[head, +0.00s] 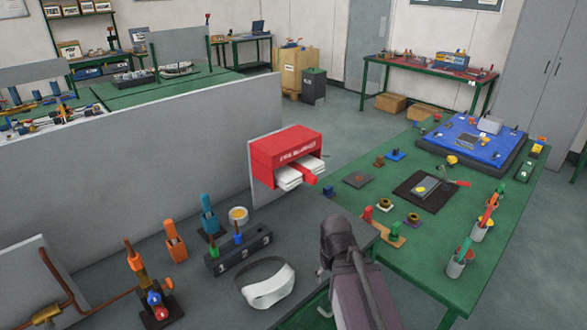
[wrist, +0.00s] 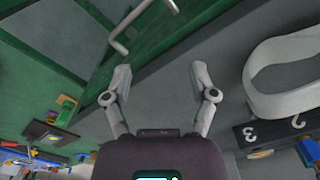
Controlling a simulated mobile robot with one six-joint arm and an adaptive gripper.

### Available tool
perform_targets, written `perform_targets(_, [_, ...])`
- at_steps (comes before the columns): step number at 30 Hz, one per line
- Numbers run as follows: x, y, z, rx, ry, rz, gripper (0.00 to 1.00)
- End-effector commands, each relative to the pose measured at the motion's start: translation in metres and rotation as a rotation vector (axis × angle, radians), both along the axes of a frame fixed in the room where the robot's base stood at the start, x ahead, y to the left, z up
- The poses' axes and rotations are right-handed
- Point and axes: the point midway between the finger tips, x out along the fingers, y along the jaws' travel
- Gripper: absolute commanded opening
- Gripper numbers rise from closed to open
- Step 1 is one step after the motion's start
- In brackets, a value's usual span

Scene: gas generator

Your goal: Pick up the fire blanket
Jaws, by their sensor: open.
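The fire blanket (head: 289,178) shows as folded white cloth with a red pull tab. It sticks out of the open front of a red holder (head: 291,148) labelled "FIRE BLANKET", mounted on a grey panel. My gripper (wrist: 162,74) is open and empty in the wrist view, with its two fingers spread over the grey bench. The fire blanket is not visible in the wrist view. In the head view my dark arm stands in front of and to the right of the holder, apart from it; it hides my fingers there at least in part.
A white headband-like visor (head: 268,287) and a dark block with numbered slots (head: 238,254) lie on the grey bench below the holder. The green table (head: 430,255) to the right carries several tools and parts. A metal handle (wrist: 135,30) is close beyond my fingers.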

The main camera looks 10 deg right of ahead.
Motion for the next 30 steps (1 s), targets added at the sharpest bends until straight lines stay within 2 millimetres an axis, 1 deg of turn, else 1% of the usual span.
perform_targets(5, [0.013,0.000,0.014,0.000,0.000,0.020,0.77])
perform_targets(8, [0.026,0.000,0.028,0.000,0.000,0.045,0.77])
perform_targets(11, [0.043,0.007,0.045,0.000,0.000,0.083,0.77])
perform_targets(30, [0.179,0.009,0.172,0.000,0.000,0.358,0.77])
